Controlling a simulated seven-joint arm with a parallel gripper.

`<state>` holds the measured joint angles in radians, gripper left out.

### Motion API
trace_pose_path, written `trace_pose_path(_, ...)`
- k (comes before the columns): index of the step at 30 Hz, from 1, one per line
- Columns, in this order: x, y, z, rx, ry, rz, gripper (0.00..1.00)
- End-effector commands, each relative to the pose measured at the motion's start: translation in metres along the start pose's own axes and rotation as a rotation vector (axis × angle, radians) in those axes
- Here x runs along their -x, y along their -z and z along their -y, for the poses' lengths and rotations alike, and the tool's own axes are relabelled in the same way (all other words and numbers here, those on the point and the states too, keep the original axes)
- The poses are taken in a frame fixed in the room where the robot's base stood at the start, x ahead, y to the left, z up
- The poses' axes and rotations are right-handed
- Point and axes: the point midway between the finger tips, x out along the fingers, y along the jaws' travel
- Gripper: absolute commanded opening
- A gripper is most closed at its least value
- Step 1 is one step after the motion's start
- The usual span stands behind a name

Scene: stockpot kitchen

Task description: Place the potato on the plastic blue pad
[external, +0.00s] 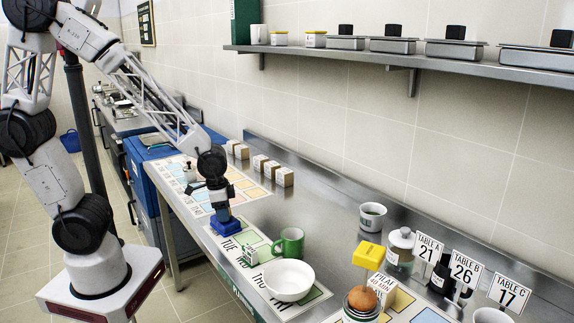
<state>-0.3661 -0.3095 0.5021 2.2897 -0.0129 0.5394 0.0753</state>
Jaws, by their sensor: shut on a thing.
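My gripper (221,213) is at the left part of the steel counter, pointing down, with its fingers shut at a blue, block-like thing (229,228). This may be the plastic blue pad. It is low over or on the printed mat by the word TUE; I cannot tell whether it touches the mat. A rounded brown thing (362,298), which looks like the potato, sits on top of a container (360,315) at the front right, far from my gripper.
A green mug (289,243) and a white bowl (289,280) stand right of my gripper. A yellow-topped item (369,251), jars (400,245) and table number cards (465,268) crowd the right. Small boxes (273,171) line the back. A shelf (400,57) runs above.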

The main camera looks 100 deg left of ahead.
Motion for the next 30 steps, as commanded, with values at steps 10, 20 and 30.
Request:
trace_pose_path(10,-0.0014,-0.0001,0.0000,0.000,0.000,-0.001,0.32)
trace_pose_path(20,-0.0032,-0.0003,0.0000,0.000,0.000,-0.001,0.82)
trace_pose_path(30,-0.0008,0.0000,0.0000,0.000,0.000,-0.001,0.82)
